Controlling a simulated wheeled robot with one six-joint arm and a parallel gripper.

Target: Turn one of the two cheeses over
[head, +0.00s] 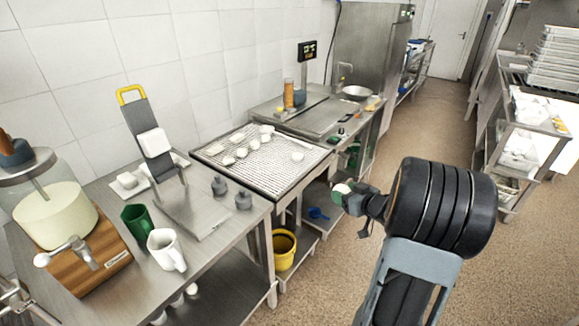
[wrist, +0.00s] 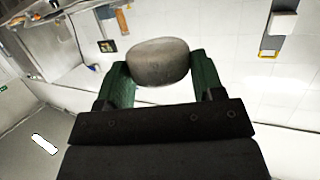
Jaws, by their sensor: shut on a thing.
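My gripper (head: 343,192) is at the right of the head view, in the air over the aisle in front of the counters. It is shut on a pale, rounded cheese (wrist: 157,62), which sits between the two green fingers in the wrist view. In the head view the cheese (head: 340,189) shows as a small whitish shape at the fingertips. Several small white pieces (head: 298,157) lie on the perforated draining table (head: 265,177). I cannot tell which of them are cheeses and which are baskets.
The left counter holds a white mug (head: 166,250), a green cup (head: 136,220), two grey weights (head: 243,199) and a tall stand with a yellow handle (head: 131,95). A yellow bucket (head: 284,250) stands below. A sink counter (head: 310,118) is beyond. The aisle floor is open.

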